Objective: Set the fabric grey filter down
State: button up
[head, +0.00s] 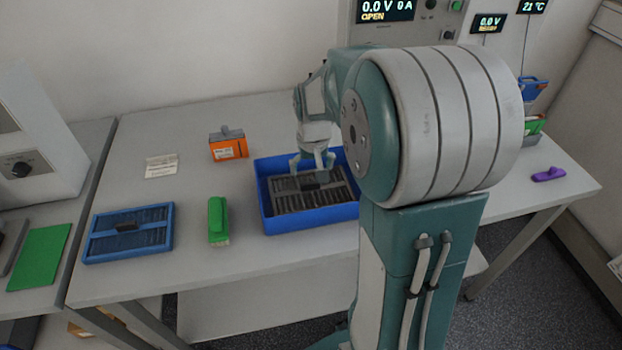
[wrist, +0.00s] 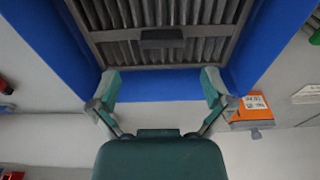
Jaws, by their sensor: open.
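The fabric grey filter (head: 290,201) is a framed, pleated grey panel with a dark grip block on top. It lies inside a blue tray (head: 268,225) on the table. In the wrist view the filter (wrist: 198,47) fills the top, with its dark block (wrist: 162,38) facing me and the blue tray wall (wrist: 150,79) along its near side.
A blue-framed filter (head: 105,246) lies at the left of the table. A purple item (head: 548,174) lies far right.

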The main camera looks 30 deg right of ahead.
jog(key=s+a+r+n+t, duration=0.1)
jog(key=s+a+r, duration=0.25)
jog(key=r, duration=0.25)
jog(key=s+a+r+t, duration=0.1)
jog(key=s+a+r, duration=0.2)
jog(key=s+r, duration=0.2)
jog(key=s+a+n+t, duration=0.2)
jog(key=s+a, duration=0.4)
jog(key=s, duration=0.4)
jog(key=shift+r, duration=0.4)
